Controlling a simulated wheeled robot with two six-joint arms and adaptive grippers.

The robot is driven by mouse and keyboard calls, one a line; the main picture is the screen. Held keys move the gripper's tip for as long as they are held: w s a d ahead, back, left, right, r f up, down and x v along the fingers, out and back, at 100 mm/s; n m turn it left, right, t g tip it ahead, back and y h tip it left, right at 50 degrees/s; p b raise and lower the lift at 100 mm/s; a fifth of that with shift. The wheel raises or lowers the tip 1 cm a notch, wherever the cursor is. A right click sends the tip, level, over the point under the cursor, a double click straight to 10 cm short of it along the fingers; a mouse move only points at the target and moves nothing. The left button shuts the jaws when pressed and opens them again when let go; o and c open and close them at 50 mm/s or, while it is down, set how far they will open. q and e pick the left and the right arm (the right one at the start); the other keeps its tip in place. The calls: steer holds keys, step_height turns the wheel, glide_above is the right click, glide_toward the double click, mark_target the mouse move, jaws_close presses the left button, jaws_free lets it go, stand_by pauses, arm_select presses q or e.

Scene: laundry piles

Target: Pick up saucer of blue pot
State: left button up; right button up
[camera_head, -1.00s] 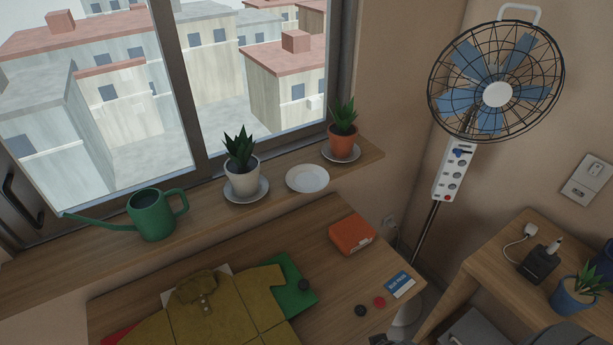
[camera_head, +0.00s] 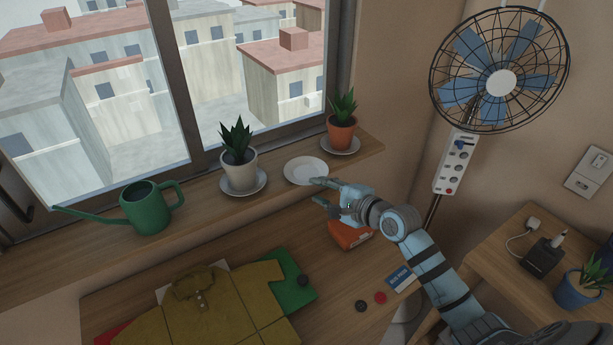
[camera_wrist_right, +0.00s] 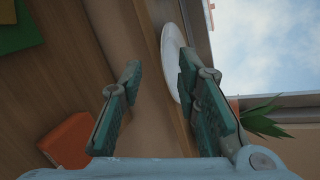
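A white saucer (camera_head: 303,170) lies empty on the windowsill between the white pot and the terracotta pot. The blue pot (camera_head: 576,291) with a spiky plant stands on the side table at the right. My right gripper (camera_head: 317,191) is at the saucer's front right rim, open and empty. In the right wrist view its two fingers (camera_wrist_right: 160,78) are wide apart, and the saucer (camera_wrist_right: 172,58) shows edge-on beyond them, closer to the right finger, which partly hides it. I cannot tell whether they touch. My left gripper is not in view.
A white pot (camera_head: 239,170) and a terracotta pot (camera_head: 341,136) stand on their own saucers on either side. A green watering can (camera_head: 146,210) is at the sill's left. An orange box (camera_head: 345,236) lies on the desk below my right gripper. A fan (camera_head: 500,75) stands at the right.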

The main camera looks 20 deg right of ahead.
mark_target(304, 183)
steer(key=x, duration=0.4)
steer(key=shift+w+a+r+b, duration=0.15)
steer(key=shift+r+b, duration=0.1)
steer(key=shift+b, duration=0.15)
steer(key=shift+w+a+f, duration=0.15)
steer(key=shift+w, duration=0.3)
steer(key=shift+s, duration=0.1)
jaws_close()
